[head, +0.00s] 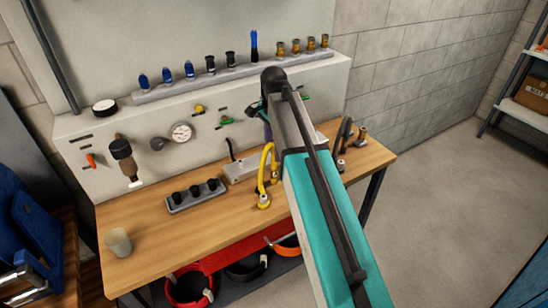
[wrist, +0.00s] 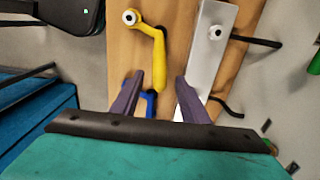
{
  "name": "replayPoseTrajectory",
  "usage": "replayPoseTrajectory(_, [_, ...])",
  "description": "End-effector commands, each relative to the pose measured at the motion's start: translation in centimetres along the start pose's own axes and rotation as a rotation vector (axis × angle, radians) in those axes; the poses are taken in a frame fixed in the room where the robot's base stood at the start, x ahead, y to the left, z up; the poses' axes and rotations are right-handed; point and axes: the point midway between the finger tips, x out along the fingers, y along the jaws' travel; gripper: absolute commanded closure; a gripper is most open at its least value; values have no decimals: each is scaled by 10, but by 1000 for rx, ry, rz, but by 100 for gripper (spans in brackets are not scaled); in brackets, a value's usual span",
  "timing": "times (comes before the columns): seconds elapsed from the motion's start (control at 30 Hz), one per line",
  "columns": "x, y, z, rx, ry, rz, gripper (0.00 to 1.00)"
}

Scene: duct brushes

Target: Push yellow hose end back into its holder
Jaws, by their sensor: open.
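The yellow hose (head: 268,163) is an arched tube on the wooden bench, with a pale round fitting at its front end (head: 263,201). In the wrist view the yellow hose (wrist: 159,62) bends to a white ring-shaped end (wrist: 130,17). My gripper (wrist: 158,80) is open, its purple fingers on either side of the hose's straight part in that view; contact is not visible. A grey box (head: 241,169) beside the hose shows a round white fitting in the wrist view (wrist: 215,33). I cannot tell which part is the holder. My arm hides part of the bench.
The bench (head: 150,235) also carries a black-socketed tray (head: 195,196), a cup (head: 118,242) and dark hoses (head: 343,138) on the right. The panel behind has a gauge (head: 181,132) and a fittings rack (head: 190,84). Front-left bench is mostly clear.

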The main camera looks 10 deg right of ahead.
Motion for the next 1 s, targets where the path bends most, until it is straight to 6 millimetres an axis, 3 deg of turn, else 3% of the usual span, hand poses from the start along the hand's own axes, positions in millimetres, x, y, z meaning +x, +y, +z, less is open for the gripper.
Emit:
replayPoseTrajectory(0.4, [-37,0,0,0,0,-1,59])
replayPoseTrajectory(1.0, [-47,0,0,0,0,0,59])
